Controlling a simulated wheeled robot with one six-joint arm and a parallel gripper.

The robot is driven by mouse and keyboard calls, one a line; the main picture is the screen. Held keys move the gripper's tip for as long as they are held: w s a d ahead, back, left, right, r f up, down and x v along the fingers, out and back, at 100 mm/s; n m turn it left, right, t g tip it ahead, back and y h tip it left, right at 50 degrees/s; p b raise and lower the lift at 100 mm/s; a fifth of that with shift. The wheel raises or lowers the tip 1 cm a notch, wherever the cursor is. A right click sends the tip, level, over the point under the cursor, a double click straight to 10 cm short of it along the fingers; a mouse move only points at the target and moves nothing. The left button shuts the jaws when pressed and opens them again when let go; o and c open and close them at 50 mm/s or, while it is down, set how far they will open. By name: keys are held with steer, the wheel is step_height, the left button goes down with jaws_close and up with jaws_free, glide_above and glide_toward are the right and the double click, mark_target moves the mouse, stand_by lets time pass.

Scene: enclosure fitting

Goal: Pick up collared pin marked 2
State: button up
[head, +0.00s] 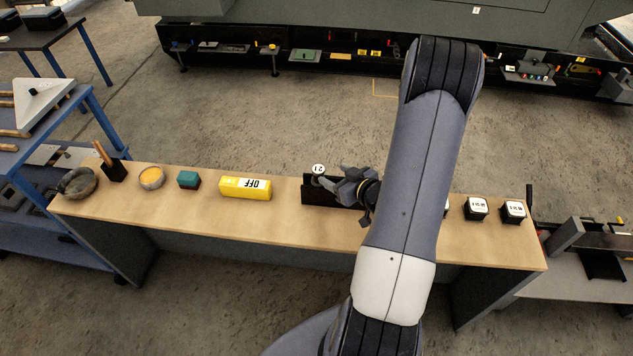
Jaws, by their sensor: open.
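A black holder block (309,195) stands on the wooden bench, left of my arm. A small white round tag (318,168) with dark figures, which seem to include a 2, shows at its top left. A small grey piece just below the tag may be the collared pin, but it is too small to tell. My gripper (329,180) is open over the block, its fingers pointing left with the tips close to the tag. Whether they touch anything cannot be told. My gripper and arm hide the block's right part.
Left along the bench (270,222) stand a yellow OFF box (245,188), a teal block (189,180), a round yellow-topped tin (152,177) and a grey bowl (77,183). Right of my arm are two black blocks with white tops (475,208) (513,211).

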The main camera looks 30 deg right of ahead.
mark_target(319, 169)
steer(key=x, duration=0.2)
steer(key=a+p+x, duration=0.1)
steer(key=x, duration=0.2)
steer(key=shift+w+f+p, duration=0.3)
steer(key=shift+w, duration=0.1)
steer(key=shift+c, duration=0.5)
jaws_close()
